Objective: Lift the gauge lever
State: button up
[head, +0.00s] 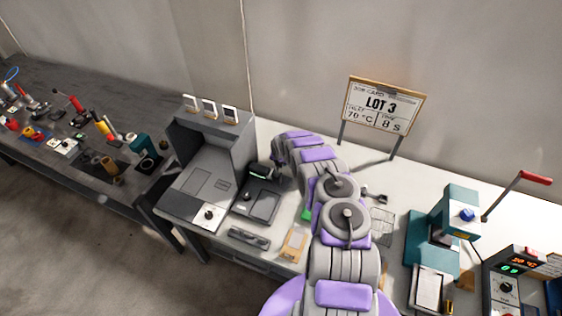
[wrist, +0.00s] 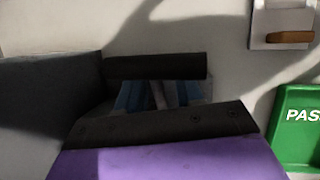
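I cannot make out the gauge lever for certain in either view. Blue and pale surfaces show in the gap, and I cannot tell whether anything is held. A dark grey block (wrist: 45,95) is close on the left. My arm hides part of the bench in the head view.
A green tray marked PASS (wrist: 300,125) lies right of my gripper, below a pale plate with a brown block (wrist: 290,37). A grey hooded station (head: 210,150) stands left, a LOT 3 sign (head: 382,105) behind, and a teal press (head: 430,240) right.

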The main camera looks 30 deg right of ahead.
jog(key=shift+d, duration=0.1)
jog(key=shift+v, duration=0.75)
jog(key=p+v, duration=0.5)
jog(key=v, duration=1)
jog(key=shift+r, duration=0.3)
jog(key=shift+s, duration=0.1)
